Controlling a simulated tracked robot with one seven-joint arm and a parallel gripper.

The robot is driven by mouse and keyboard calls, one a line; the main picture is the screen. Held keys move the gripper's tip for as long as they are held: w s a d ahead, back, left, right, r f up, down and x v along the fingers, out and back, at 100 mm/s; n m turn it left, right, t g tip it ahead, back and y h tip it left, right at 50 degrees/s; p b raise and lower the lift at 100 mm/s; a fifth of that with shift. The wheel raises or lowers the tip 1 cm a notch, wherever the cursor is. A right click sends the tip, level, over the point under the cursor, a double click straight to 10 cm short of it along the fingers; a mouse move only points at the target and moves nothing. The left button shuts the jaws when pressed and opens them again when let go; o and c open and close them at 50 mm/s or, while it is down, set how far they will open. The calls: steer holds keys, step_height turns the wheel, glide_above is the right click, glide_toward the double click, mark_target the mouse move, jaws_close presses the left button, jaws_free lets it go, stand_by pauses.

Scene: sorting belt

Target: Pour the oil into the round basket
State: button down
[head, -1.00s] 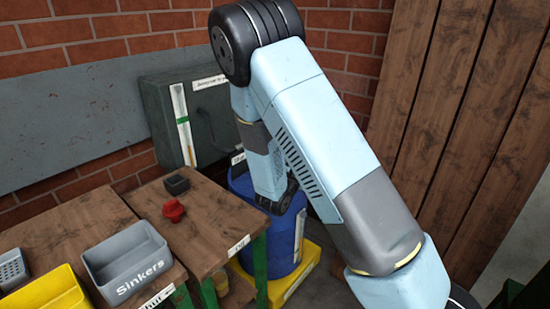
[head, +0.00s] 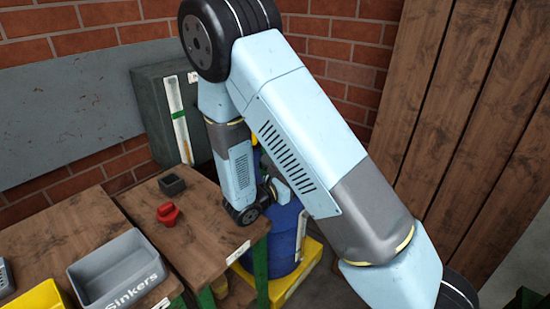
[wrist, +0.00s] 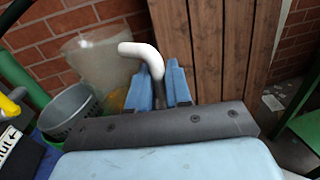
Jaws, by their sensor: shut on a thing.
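In the wrist view my gripper (wrist: 163,78) is shut on the bent white handle (wrist: 138,49) of a cloudy, see-through jug (wrist: 100,62). The jug stands out beyond the fingers, to their left. Yellow shows at its lower part, but I cannot tell whether this is oil or something behind it. The round basket (wrist: 68,112) is grey with holes in its wall. It is left of the jug and lower in the picture, and seems to sit over something blue. In the head view my arm hides gripper, jug and basket.
In the head view a blue drum (head: 286,232) stands on a yellow base (head: 305,272) behind my arm. Wooden tables at left carry a grey "Sinkers" bin (head: 118,270), a red piece (head: 168,214) and a small black box (head: 172,184). A dark cabinet (head: 160,125) stands behind.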

steer(key=shift+a, duration=0.1)
steer(key=w+a+r+n+g+p, duration=0.1)
steer(key=w+a+r+n, duration=0.3)
steer(key=n, duration=0.9)
steer(key=shift+w+a+r+p, duration=0.35)
steer(key=shift+w+r+p, duration=0.2)
steer(key=shift+w+r, duration=1.4)
steer(key=shift+w+a+f+n, duration=0.15)
steer(key=shift+w+n, duration=0.1)
steer(key=shift+n, duration=0.15)
steer(key=shift+w+a+r+n+p, duration=0.1)
steer(key=shift+w+r+n+p, duration=0.1)
steer(key=shift+w+n+p, duration=0.15)
steer(key=shift+w+a+r+n+p, duration=0.4)
steer(key=shift+w+r+n, duration=0.1)
steer(key=shift+n, duration=0.25)
